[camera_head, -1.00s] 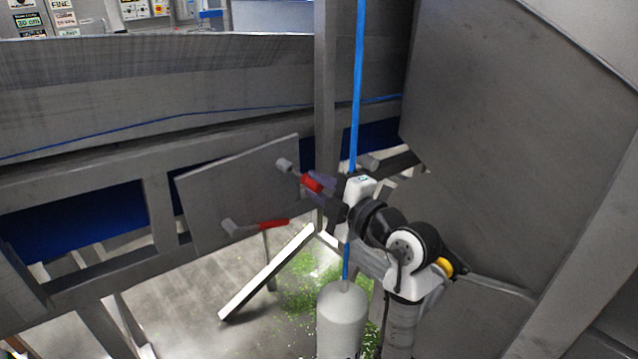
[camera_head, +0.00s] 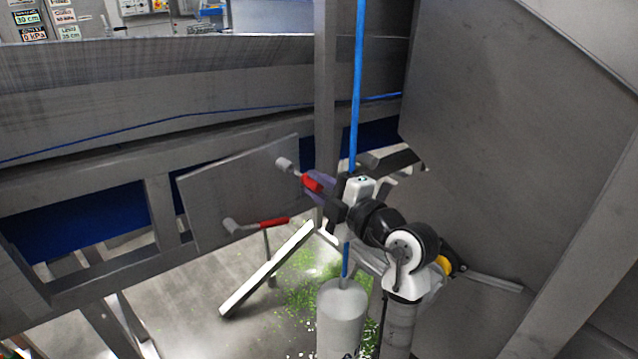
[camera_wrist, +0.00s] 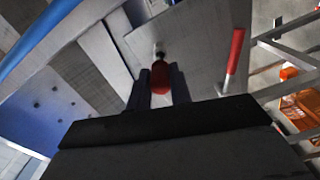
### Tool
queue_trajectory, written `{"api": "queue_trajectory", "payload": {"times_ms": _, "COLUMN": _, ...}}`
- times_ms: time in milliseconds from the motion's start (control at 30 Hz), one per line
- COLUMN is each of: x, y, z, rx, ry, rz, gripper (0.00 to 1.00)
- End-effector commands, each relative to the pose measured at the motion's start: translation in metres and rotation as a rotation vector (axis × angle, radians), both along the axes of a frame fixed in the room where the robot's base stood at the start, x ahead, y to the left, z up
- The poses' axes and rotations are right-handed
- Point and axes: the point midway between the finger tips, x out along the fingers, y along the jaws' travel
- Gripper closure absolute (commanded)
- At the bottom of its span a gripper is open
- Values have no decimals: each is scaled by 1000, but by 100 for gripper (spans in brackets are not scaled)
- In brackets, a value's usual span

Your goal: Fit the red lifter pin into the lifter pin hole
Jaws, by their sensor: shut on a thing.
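My gripper (camera_head: 316,186) is shut on a red lifter pin (camera_head: 312,183), in front of the upper right corner of a tilted grey plate (camera_head: 235,190). A short grey cylinder (camera_head: 284,164) lies in line with the pin's far end, at the plate. I cannot tell whether the pin is inside a hole; no open hole shows. A second red handle (camera_head: 272,223) with a grey end (camera_head: 233,227) is lower on the plate.
A blue vertical line (camera_head: 357,90) passes close by my gripper, above a pale cylinder (camera_head: 342,315). A grey post (camera_head: 325,80) stands behind it. A large grey panel (camera_head: 500,130) bounds the right. Green bits (camera_head: 310,285) lie on the floor below.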

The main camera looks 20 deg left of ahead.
Motion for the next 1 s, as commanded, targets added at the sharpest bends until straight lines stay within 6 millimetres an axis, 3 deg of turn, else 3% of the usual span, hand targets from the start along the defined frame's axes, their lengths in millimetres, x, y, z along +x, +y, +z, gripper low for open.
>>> {"api": "queue_trajectory", "payload": {"times_ms": 1000, "x": 9, "y": 14, "z": 1, "rx": 1, "ry": 1, "rz": 1, "gripper": 100}}
